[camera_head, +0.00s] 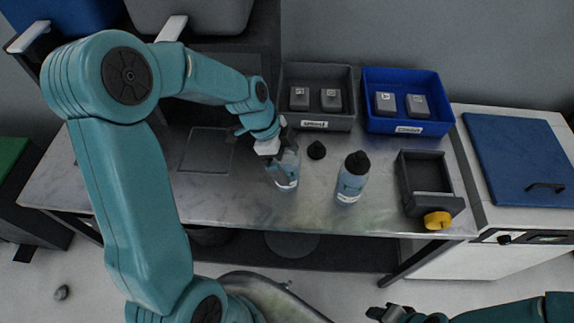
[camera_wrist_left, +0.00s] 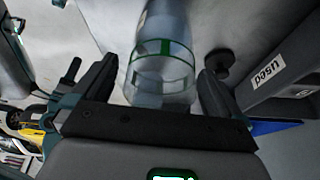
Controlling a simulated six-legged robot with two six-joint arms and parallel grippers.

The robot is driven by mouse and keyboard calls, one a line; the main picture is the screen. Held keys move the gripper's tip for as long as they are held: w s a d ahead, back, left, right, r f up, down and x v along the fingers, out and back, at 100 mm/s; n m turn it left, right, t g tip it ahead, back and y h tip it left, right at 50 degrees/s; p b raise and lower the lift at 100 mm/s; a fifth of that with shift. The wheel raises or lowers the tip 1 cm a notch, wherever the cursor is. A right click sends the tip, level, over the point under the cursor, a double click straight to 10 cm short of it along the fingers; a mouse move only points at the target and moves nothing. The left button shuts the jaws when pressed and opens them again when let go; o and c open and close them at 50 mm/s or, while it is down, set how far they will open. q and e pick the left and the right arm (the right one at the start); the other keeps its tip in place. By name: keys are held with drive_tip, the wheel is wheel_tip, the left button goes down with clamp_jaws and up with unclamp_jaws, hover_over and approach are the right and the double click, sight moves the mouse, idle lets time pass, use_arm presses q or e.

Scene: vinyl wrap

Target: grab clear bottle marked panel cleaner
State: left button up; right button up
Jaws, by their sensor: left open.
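In the left wrist view the clear bottle (camera_wrist_left: 163,70), with green label lines, lies between the two spread fingers (camera_wrist_left: 160,95), with gaps at the sides. A second clear bluish bottle (camera_head: 351,182) with a black cap stands to the right; its label is also unreadable. My right gripper (camera_head: 388,312) is at the bottom edge, away from the bottles; its jaw opening is unclear.
A small black round piece (camera_head: 316,150) sits between the bottles, just behind. A grey bin (camera_head: 318,121) and a blue bin (camera_head: 408,127) with grey boxes stand at the back. A black tray (camera_head: 429,192) and a yellow object (camera_head: 437,220) are at right.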

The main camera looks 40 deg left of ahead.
use_arm(q)
drive_tip(key=shift+w+d+f, duration=0.1)
drive_tip(key=shift+f, duration=0.3)
drive_tip(key=c, duration=1.1)
drive_tip(key=shift+r, duration=0.1)
